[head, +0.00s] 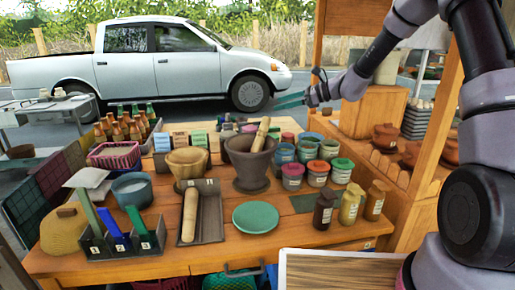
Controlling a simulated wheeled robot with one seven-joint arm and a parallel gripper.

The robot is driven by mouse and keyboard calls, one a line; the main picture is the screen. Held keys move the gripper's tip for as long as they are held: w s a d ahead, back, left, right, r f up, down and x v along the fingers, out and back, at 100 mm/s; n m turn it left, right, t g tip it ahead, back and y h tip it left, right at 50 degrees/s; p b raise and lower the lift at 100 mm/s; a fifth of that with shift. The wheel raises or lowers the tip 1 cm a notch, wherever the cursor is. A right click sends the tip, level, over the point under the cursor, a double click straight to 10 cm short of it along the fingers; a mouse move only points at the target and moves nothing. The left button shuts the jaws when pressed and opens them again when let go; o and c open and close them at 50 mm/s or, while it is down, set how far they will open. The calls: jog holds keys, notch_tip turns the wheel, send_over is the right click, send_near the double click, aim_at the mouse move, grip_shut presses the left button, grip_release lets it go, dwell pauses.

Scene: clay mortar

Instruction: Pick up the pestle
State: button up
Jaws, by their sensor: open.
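A light wooden pestle (261,134) leans upright in the dark clay mortar (251,180); its lower end is hidden inside the bowl. A second wooden, pestle-like rod (190,215) lies lengthwise in a dark shallow tray (212,222) nearer the front. A wooden mortar or bowl (187,170) stands left of the clay mortar. My gripper (288,102), with teal fingers, is open and empty. It is raised beyond the table's back, up and right of the clay mortar in the picture, apart from both rods.
Several lidded jars (292,175) stand close right of the clay mortar. A green plate (255,217) and spice bottles (350,204) are in front. Sauce bottles (127,128) and a pink basket (114,155) stand back left. A wooden post (434,140) rises at right.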

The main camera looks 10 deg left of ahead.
jog(key=w+a+f+m+t+y, duration=0.1)
jog(key=w+f+m+t+y, duration=0.1)
jog(key=w+f+m, duration=0.35)
jog(key=m+t, duration=0.4)
jog(key=m, duration=0.2)
send_near(268, 125)
jog(key=x, duration=0.4)
jog(key=shift+w+f, duration=0.1)
jog(key=x, duration=1)
jog(key=shift+w+a+f, duration=0.2)
jog(key=shift+w+a, duration=0.05)
jog(key=shift+w, duration=0.05)
grip_shut()
